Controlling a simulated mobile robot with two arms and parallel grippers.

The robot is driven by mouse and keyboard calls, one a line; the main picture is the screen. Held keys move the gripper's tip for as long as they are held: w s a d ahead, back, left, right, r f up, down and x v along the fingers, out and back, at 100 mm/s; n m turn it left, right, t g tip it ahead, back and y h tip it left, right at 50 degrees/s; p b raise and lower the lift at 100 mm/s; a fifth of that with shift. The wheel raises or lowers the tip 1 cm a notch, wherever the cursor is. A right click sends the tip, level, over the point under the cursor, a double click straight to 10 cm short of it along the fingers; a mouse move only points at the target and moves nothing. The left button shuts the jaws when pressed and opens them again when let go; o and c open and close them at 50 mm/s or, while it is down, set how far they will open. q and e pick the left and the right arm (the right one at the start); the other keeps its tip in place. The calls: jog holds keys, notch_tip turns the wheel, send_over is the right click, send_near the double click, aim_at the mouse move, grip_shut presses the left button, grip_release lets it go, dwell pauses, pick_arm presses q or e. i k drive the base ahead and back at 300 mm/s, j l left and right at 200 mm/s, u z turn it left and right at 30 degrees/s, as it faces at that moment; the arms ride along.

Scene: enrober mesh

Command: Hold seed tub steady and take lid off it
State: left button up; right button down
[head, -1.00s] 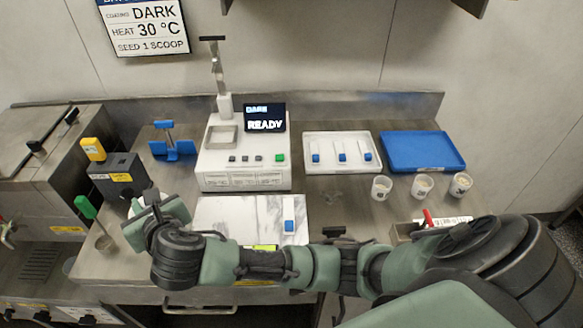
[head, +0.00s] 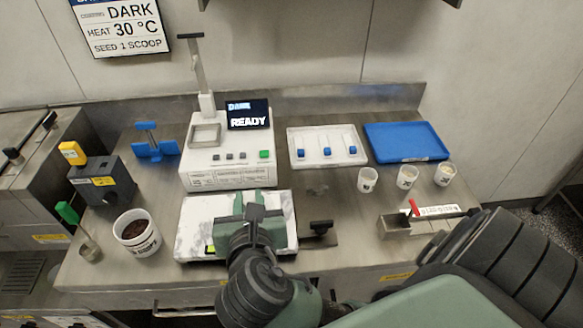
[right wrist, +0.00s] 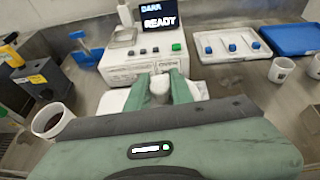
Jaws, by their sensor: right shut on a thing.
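The seed tub (head: 137,238) is a white tub with dark contents. It stands upright and uncovered at the front left of the counter. It also shows at the left of the right wrist view (right wrist: 50,124). My right gripper (head: 252,203) is over the marble slab, to the right of the tub and apart from it. In the right wrist view its green fingers (right wrist: 160,86) are shut on a small white piece (right wrist: 159,84), which looks like part of the lid. The rest of the lid is hidden. My left gripper is not in view.
The white marble slab (head: 190,232) lies under my right gripper. Behind it stands the white machine (head: 228,176) with its READY screen. A green-handled scoop (head: 67,212) stands left of the tub. White tray (head: 300,157), blue tray (head: 405,145) and several cups are at the right.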

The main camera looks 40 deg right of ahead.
aim_at(136, 228)
jog(key=k+j+z, duration=0.15)
jog(key=z, duration=0.25)
jog(key=k+j+z, duration=0.1)
jog(key=z, duration=0.25)
jog(key=k+z, duration=0.2)
jog(key=z, duration=0.2)
